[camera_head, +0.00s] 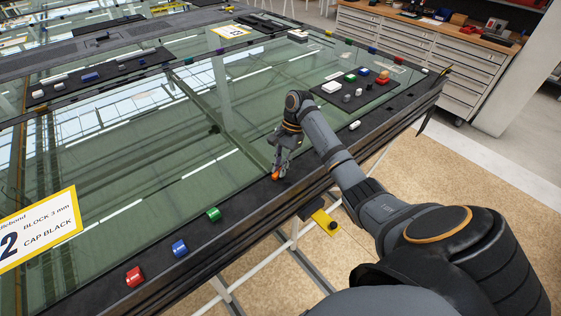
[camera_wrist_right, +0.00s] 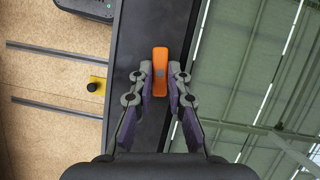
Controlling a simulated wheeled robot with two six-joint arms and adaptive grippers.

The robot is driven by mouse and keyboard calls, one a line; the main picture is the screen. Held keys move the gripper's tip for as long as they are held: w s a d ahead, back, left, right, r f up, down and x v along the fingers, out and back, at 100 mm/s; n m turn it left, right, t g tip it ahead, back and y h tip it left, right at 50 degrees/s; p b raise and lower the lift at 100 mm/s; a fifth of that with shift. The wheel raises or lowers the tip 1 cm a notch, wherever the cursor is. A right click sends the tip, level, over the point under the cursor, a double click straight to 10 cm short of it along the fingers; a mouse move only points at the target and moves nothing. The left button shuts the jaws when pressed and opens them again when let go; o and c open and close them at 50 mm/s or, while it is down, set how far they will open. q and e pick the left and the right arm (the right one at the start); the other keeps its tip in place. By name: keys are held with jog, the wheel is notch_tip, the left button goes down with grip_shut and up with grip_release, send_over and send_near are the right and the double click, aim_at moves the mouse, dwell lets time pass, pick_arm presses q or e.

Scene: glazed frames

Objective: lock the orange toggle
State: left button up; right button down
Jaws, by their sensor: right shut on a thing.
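The orange toggle (camera_wrist_right: 160,66) sits on the black edge frame of the glazed panel, in the middle of the right wrist view. It shows small in the head view (camera_head: 275,175), partly hidden by the gripper. My right gripper (camera_wrist_right: 160,88) is over the frame edge with its two fingers on either side of the toggle's near part, shut on it. In the head view my right gripper (camera_head: 281,160) points down at the frame. My left gripper is in neither view.
Along the same frame edge are a green block (camera_head: 213,214), a blue block (camera_head: 180,248) and a red block (camera_head: 135,276). A black tray (camera_head: 335,101) with several coloured blocks lies on the glass. A yellow piece (camera_head: 325,222) sticks out below the frame.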

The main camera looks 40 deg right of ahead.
jog(key=n+p, duration=0.1)
jog(key=n+g+p, duration=0.1)
jog(key=p, duration=0.1)
jog(key=shift+w+a+r+n, duration=0.1)
jog(key=shift+r+n, duration=0.2)
jog(key=shift+n, duration=0.1)
jog(key=shift+f+n+g+h+p, duration=0.1)
jog(key=shift+n+g+h+p, duration=0.3)
jog(key=shift+n, duration=0.5)
jog(key=n+h+p, duration=0.1)
jog(key=n, duration=0.2)
jog(key=n+g+p, duration=0.1)
jog(key=n, duration=0.2)
jog(key=shift+w+a+f+h+p, duration=0.1)
jog(key=shift+w+a+h+p, duration=0.1)
jog(key=shift+h+p, duration=0.2)
jog(key=n+h+p, duration=0.1)
jog(key=n, duration=0.1)
jog(key=n+h+p, duration=0.1)
jog(key=n, duration=0.2)
jog(key=shift+a, duration=0.15)
jog(key=shift+f+n+p, duration=0.1)
jog(key=shift+n+p, duration=0.2)
jog(key=c, duration=1.3)
grip_release()
